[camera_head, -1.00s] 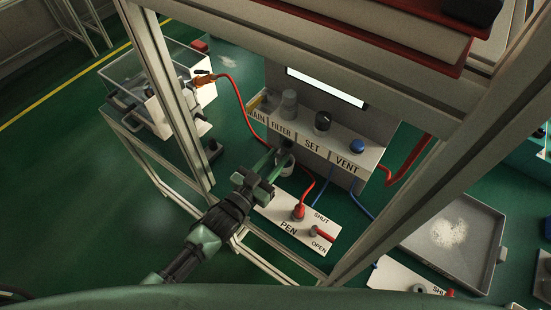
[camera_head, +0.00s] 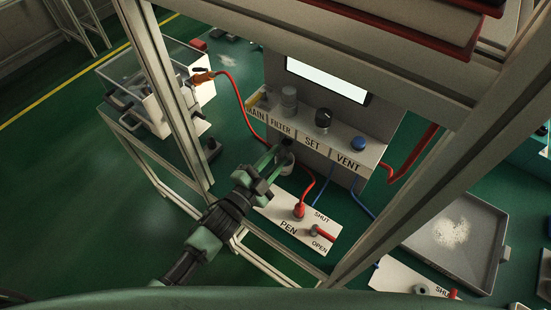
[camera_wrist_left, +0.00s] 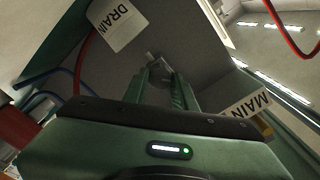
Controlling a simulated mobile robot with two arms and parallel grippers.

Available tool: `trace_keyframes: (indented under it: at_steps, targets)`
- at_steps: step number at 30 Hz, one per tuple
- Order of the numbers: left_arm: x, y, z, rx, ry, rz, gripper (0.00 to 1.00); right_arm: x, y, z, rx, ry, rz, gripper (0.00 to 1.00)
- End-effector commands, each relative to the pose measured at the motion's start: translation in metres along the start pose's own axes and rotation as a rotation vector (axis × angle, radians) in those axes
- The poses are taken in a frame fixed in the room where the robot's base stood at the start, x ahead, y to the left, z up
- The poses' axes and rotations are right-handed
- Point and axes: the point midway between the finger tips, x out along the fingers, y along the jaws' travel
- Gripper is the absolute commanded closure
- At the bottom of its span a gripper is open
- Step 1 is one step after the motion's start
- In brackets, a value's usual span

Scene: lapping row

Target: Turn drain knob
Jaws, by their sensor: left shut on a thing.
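My left gripper (camera_head: 280,153) reaches in below the front edge of the labelled panel. Only the knob's end shows between and beyond the fingertips. A white DRAIN label (camera_wrist_left: 119,22) hangs close to it on the left of that view. My right gripper is in neither view.
A PEN plate (camera_head: 270,213) with a red-handled lever lies below. A frame post (camera_head: 165,85) stands left. A MAIN label (camera_wrist_left: 246,103) is close right of the fingers.

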Motion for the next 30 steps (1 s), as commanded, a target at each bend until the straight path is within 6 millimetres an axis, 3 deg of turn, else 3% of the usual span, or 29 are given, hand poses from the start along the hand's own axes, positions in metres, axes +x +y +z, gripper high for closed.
trace_keyframes:
  at_steps: [18, 30]
  targets:
    - [0.0, 0.003, 0.002, 0.541, 0.0, 0.0, 1.0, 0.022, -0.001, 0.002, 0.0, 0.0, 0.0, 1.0]
    - [0.0, 0.003, 0.001, 0.712, 0.0, 0.002, 1.0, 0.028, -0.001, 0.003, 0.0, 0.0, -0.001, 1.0]
